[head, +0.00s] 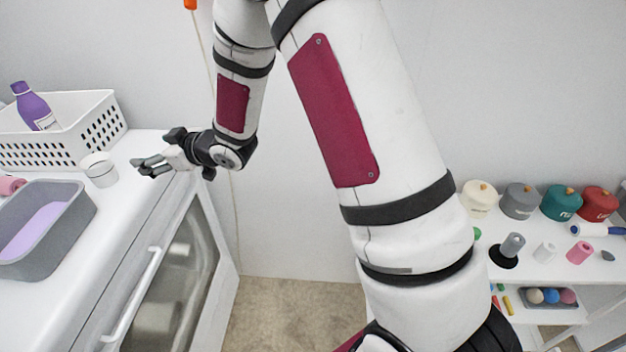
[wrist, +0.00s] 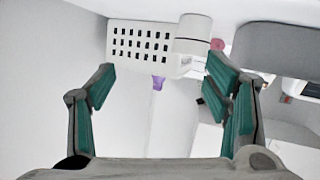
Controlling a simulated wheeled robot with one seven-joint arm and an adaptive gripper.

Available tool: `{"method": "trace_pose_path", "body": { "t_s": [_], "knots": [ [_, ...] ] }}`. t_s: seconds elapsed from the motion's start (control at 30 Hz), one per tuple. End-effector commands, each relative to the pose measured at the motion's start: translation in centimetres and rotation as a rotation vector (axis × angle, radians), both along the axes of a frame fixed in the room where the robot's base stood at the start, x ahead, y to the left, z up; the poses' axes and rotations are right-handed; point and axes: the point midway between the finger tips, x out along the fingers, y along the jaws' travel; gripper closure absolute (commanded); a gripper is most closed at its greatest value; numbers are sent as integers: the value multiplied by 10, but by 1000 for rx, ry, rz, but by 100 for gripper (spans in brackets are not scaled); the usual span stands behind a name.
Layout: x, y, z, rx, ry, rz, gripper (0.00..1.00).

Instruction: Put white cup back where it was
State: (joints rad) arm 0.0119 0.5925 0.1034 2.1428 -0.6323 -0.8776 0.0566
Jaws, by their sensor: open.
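The white cup (head: 101,172) stands upright on the white counter, between the perforated basket and the grey bin. My gripper (head: 143,167) is just right of the cup in the head view, low over the counter edge, with its fingers pointing left toward it. The fingers are apart and empty, and the cup is clear of them. In the wrist view the cup (wrist: 192,36) shows at the top, beyond the spread green-padded fingers of my gripper (wrist: 160,72) and right of their middle.
A white basket (head: 92,130) with a purple bottle (head: 34,106) stands behind the cup. A grey bin (head: 75,220) with purple contents stands in front, with a pink item (head: 10,185) beside it. A shelf at right holds several canisters (head: 521,200).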

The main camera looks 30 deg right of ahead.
Motion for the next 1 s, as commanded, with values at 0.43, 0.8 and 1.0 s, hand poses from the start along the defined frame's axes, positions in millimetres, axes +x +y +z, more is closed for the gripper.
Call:
{"method": "trace_pose_path", "body": {
  "t_s": [0.43,0.8,1.0],
  "knots": [
    [-95,-120,110,-250,259,-407,29],
    [-267,-169,144,-233,581,-635,29],
    [-357,-167,139,-185,752,-669,29]
  ]
}}
